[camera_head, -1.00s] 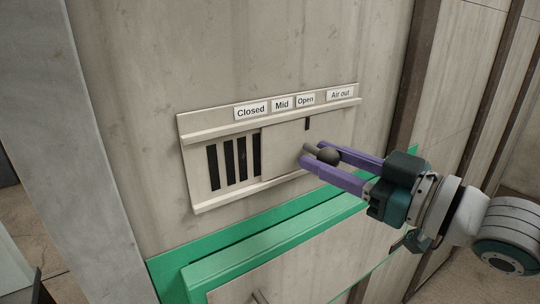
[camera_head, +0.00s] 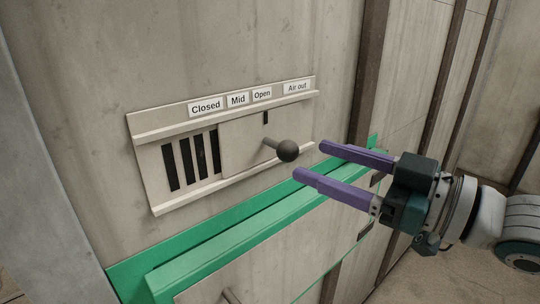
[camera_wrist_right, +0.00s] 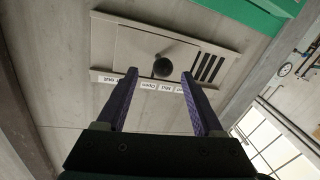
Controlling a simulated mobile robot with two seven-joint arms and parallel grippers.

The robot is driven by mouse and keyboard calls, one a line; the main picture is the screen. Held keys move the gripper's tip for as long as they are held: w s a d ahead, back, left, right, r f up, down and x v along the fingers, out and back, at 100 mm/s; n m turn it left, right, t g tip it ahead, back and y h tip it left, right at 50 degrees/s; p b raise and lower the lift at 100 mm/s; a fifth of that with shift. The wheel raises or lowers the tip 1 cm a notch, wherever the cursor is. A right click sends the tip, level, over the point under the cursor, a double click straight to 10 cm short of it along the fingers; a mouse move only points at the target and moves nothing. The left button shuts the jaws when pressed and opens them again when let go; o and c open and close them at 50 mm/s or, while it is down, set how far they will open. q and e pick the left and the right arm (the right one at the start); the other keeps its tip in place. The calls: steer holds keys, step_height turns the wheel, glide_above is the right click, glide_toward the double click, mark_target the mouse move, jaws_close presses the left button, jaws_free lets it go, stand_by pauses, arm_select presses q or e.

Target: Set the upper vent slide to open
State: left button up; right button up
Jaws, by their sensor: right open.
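The upper vent slide (camera_head: 238,150) is a beige plate in a railed frame (camera_head: 146,131) on the wall. Its black mark (camera_head: 265,118) sits under the "Open" label (camera_head: 262,94). Dark slots (camera_head: 190,160) show uncovered to the left of the plate. A knob with a dark round end (camera_head: 288,151) sticks out from the plate. My right gripper (camera_head: 307,160) is open and empty, its purple fingers just right of the knob and apart from it. In the right wrist view the knob (camera_wrist_right: 162,67) shows beyond and between the open fingers (camera_wrist_right: 159,80). My left gripper is not in view.
Labels "Closed" (camera_head: 206,106), "Mid" (camera_head: 237,99) and "Air out" (camera_head: 297,87) line the top rail. A green ledge (camera_head: 215,243) runs below the vent, with another handle (camera_head: 230,296) under it. Free room lies right of the knob.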

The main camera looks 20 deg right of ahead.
steer(key=shift+v, duration=2.05)
steer(key=s+a+f+m+g+h, duration=0.3)
steer(key=s+a+f+g+h, duration=0.25)
steer(key=f, duration=0.25)
steer(key=s+d+f+m+g+h, duration=0.15)
steer(key=s+m+g+h, duration=0.4)
steer(key=s, duration=0.85)
step_height(320, 180, up, 31)
steer(key=n+y+p, duration=0.2)
steer(key=p, duration=2.9)
steer(key=shift+g, duration=0.4)
steer(key=shift+w+f, duration=0.1)
